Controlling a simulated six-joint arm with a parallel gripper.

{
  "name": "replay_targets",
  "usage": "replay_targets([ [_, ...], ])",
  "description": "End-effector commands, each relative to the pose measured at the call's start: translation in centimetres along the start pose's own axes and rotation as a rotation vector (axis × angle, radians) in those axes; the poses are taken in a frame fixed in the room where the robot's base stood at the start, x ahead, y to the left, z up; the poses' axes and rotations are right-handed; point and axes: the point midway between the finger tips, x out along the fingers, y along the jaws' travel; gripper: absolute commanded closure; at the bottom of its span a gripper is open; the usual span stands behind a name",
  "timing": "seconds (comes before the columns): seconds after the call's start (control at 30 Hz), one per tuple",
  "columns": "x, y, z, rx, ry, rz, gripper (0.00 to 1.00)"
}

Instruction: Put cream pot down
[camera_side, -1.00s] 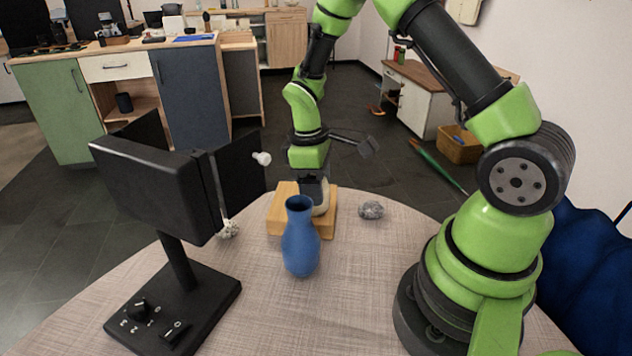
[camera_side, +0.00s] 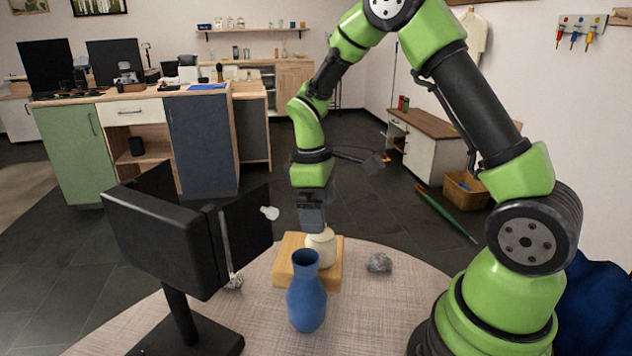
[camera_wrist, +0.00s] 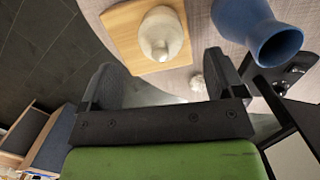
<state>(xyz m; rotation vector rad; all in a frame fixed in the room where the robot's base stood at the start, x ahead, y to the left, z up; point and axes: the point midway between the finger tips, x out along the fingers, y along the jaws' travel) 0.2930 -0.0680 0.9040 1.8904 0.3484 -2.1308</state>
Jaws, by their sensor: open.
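The cream pot (camera_side: 321,246) stands upright on a light wooden block (camera_side: 284,272) near the table's far edge. In the wrist view the pot (camera_wrist: 161,34) shows from above, pale and round with a small knob, on the wooden block (camera_wrist: 118,28). My gripper (camera_side: 313,228) is just above the pot in the side view, its fingers pointing down. In the wrist view the fingers are spread wide with nothing between them, and the pot lies beyond their tips. The gripper is open and apart from the pot.
A blue vase (camera_side: 306,300) stands in front of the block. A grey stone (camera_side: 378,262) lies to its right. A black stand with panels (camera_side: 160,238) rises at the left, with a small whitish lump (camera_side: 234,282) beside it. The table (camera_side: 375,300) is clear right of the vase.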

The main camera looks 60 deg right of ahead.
Motion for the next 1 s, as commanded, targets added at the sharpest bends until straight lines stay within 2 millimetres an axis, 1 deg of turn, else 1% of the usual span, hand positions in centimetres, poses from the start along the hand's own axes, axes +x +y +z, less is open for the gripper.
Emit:
replay_targets([
  [0.03,-1.3,0.1,-0.1,0.000,0.007,0.005,0.12],
  [0.1,-2.7,0.1,-0.1,0.000,0.006,0.004,0.12],
  [0.2,-4.3,0.0,-0.1,-0.001,0.003,0.003,0.12],
  [0.37,-5.8,0.0,0.0,0.000,0.003,0.002,0.12],
  [0.47,-7.0,-0.5,0.2,0.021,0.027,0.007,0.12],
  [0.57,-9.1,-1.9,1.1,0.083,0.097,0.018,0.12],
  [0.63,-11.0,-3.3,2.0,0.150,0.171,0.021,0.12],
  [0.7,-12.8,-5.0,3.4,0.227,0.256,0.017,0.12],
  [0.8,-14.7,-7.5,5.5,0.339,0.377,-0.007,0.12],
  [0.9,-15.8,-9.8,7.7,0.445,0.498,-0.047,0.12],
  [1.0,-16.3,-11.7,9.7,0.538,0.602,-0.101,0.12],
])
